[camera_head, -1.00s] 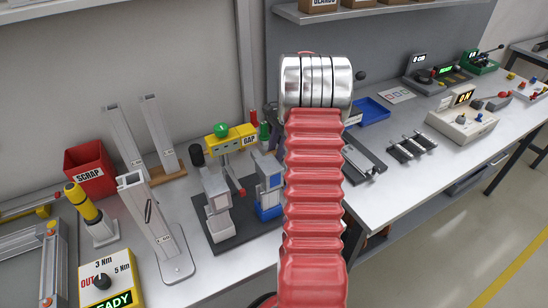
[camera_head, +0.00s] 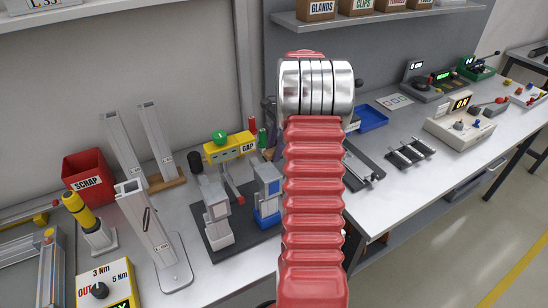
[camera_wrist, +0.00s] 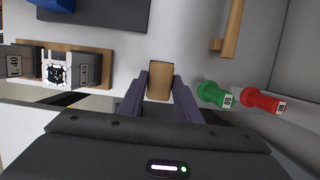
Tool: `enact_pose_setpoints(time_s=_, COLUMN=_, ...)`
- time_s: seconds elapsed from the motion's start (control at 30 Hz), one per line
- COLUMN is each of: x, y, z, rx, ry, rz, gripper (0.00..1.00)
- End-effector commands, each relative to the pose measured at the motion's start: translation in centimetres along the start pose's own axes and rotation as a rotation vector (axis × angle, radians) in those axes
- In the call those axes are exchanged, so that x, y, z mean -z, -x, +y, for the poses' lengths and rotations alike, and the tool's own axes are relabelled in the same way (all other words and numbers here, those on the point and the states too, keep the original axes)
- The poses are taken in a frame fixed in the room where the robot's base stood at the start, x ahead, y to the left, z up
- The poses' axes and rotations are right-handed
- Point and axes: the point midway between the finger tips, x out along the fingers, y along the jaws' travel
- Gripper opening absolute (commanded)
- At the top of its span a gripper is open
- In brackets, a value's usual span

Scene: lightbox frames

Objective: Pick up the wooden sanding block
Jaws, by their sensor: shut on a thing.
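A wooden block (camera_wrist: 160,80), tan-brown, is between the fingers of my gripper (camera_wrist: 161,84) in the wrist view. My gripper is shut on it, with a dark finger on each side.
In the wrist view a green-handled gauge (camera_wrist: 212,95) and a red-handled gauge (camera_wrist: 262,101) lie close right of my gripper. A wooden handle (camera_wrist: 230,30) is at upper right. A wooden-based fixture (camera_wrist: 60,62) stands left. In the head view a red SCRAP bin (camera_head: 88,178) stands left.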

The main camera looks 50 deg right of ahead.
Motion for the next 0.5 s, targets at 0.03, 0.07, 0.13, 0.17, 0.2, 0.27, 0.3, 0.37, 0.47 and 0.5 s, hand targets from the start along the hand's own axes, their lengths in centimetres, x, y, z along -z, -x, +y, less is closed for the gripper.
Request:
enact_pose_setpoints(time_s=0.03, x=-0.3, y=1.2, z=-0.1, rx=0.005, ry=0.002, rz=0.003, gripper=0.07)
enact_pose_setpoints(time_s=0.07, x=-0.5, y=1.9, z=-0.1, rx=0.004, ry=0.002, rz=0.002, gripper=0.07)
enact_pose_setpoints(time_s=0.13, x=-0.9, y=3.5, z=-0.1, rx=0.005, ry=0.001, rz=0.002, gripper=0.07)
enact_pose_setpoints(time_s=0.17, x=-1.1, y=4.3, z=-0.1, rx=0.006, ry=0.001, rz=0.003, gripper=0.07)
enact_pose_setpoints(time_s=0.2, x=-1.4, y=5.2, z=-0.1, rx=0.005, ry=0.001, rz=0.002, gripper=0.07)
enact_pose_setpoints(time_s=0.27, x=-1.8, y=6.6, z=-0.1, rx=0.005, ry=0.001, rz=0.002, gripper=0.07)
enact_pose_setpoints(time_s=0.3, x=-2.0, y=7.5, z=-0.1, rx=0.004, ry=0.002, rz=0.002, gripper=0.07)
enact_pose_setpoints(time_s=0.37, x=-2.4, y=8.8, z=-0.1, rx=0.005, ry=0.001, rz=0.003, gripper=0.07)
enact_pose_setpoints(time_s=0.47, x=-2.9, y=10.5, z=-0.1, rx=0.003, ry=0.0, rz=0.001, gripper=0.07)
enact_pose_setpoints(time_s=0.5, x=-3.0, y=11.1, z=-0.1, rx=0.003, ry=0.0, rz=0.002, gripper=0.07)
